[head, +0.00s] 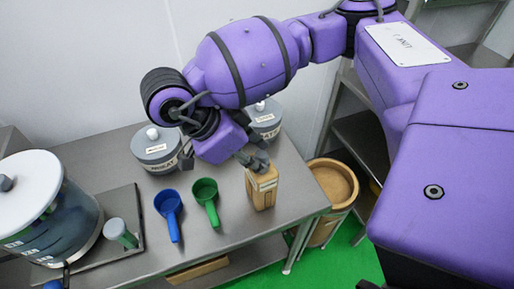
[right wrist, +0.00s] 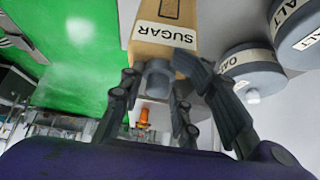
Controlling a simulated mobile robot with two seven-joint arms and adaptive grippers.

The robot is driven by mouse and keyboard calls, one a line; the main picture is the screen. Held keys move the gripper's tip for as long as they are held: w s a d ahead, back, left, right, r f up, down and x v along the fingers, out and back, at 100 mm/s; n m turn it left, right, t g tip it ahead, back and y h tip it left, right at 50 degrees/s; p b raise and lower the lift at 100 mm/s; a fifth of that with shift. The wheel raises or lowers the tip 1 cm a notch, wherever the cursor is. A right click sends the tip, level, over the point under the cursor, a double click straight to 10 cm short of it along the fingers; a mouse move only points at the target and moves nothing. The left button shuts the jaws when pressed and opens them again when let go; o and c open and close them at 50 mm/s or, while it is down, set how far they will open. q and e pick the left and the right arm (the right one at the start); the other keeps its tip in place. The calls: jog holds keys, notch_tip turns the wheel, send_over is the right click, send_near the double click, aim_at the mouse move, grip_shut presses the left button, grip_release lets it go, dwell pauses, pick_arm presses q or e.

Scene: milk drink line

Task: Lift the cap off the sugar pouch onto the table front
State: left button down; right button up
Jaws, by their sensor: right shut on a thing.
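The sugar pouch (head: 262,190), tan with a white SUGAR label, stands upright near the right end of the steel table (head: 235,236). In the right wrist view the pouch (right wrist: 165,48) shows its label and its grey cap (right wrist: 158,78) at the mouth. My right gripper (head: 254,162) is above the pouch top, its fingers down around the cap. In the right wrist view the fingers (right wrist: 158,88) are shut on the cap, which looks still at the mouth; I cannot tell whether it is loose. My left gripper is not in view.
Blue (head: 169,207) and green (head: 206,194) scoops lie left of the pouch. Two grey lidded canisters (head: 157,158) (head: 267,124) stand behind. A large steel vessel (head: 62,218) is at the left. A tan bin (head: 335,180) stands beyond the right edge. The table front is mostly clear.

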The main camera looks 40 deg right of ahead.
jog(key=shift+c, duration=0.8)
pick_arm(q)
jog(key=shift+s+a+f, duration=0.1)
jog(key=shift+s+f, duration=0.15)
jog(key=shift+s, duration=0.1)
pick_arm(e)
jog(key=shift+w, duration=0.1)
jog(key=shift+c, duration=0.3)
jog(key=shift+r, duration=0.15)
